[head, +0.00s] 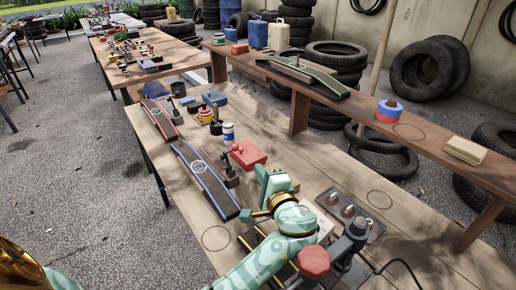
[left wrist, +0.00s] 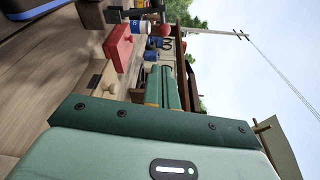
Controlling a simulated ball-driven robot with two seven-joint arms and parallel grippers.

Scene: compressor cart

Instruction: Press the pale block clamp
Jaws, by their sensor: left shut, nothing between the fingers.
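In the left wrist view a pale wooden block (left wrist: 102,85) with a dark piece on it sits on the table, beside a red block (left wrist: 122,46). My left gripper's green fingers (left wrist: 161,88) are together and empty, above and to the side of the pale block. I cannot tell whether they touch its clamp. In the head view my left gripper (head: 272,183) is just in front of the red block (head: 248,154), and my arm covers that part of the table. I cannot pick out the pale block surely there. My right gripper is out of view.
A blue-edged dark board (head: 205,180) lies left of my gripper. A dark plate with several knobs (head: 350,212) lies to the right. A red-capped fitting (head: 313,262) stands close beside my arm. A bench (head: 375,130) runs behind the table, with tyres around it.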

